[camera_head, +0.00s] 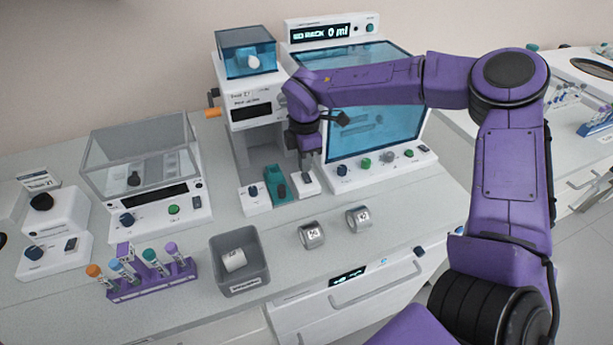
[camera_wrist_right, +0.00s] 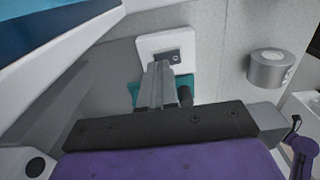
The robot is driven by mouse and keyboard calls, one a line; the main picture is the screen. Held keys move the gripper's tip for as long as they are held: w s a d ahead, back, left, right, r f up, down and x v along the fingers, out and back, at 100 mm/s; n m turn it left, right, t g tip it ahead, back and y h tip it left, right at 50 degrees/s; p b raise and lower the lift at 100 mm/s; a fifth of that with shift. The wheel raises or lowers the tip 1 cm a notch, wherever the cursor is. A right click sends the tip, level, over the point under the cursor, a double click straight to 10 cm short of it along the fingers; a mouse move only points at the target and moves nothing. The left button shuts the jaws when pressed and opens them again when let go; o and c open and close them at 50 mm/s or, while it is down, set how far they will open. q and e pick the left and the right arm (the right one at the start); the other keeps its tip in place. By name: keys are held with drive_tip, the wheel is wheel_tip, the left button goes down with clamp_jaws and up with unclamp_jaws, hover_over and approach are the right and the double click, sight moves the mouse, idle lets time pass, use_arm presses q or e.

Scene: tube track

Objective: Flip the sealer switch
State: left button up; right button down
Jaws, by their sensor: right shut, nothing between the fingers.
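The likely sealer switch is a small white block with a dark rocker (camera_head: 306,178), standing at the front right of a tall white machine (camera_head: 250,118) with a blue clear top. In the right wrist view, its white plate and dark rocker (camera_wrist_right: 173,57) lie just beyond the fingertips. My right gripper (camera_head: 306,163) reaches down over this block, shut and empty. In the right wrist view, its fingers (camera_wrist_right: 158,70) are together and overlap the plate's near edge; I cannot tell if they touch it. A teal part (camera_head: 276,186) sits just left of the block. My left gripper is not in view.
A machine with a blue clear window (camera_head: 375,125) stands right behind my arm. Two metal rings (camera_head: 312,235) lie on the counter in front. A grey bin (camera_head: 240,262), a purple tube rack (camera_head: 150,280) and a clear-lidded balance (camera_head: 145,160) are to the left.

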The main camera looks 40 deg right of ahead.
sight(305, 174)
drive_tip(key=shift+f+b, duration=0.95)
drive_tip(key=shift+f, duration=0.05)
idle(0.6)
drive_tip(key=shift+s, duration=0.1)
drive_tip(key=shift+r+p, duration=0.45)
drive_tip(key=shift+r, duration=0.15)
drive_tip(key=shift+r+p, duration=1.75)
drive_tip(key=shift+r, duration=1.25)
drive_tip(key=shift+f, duration=0.1)
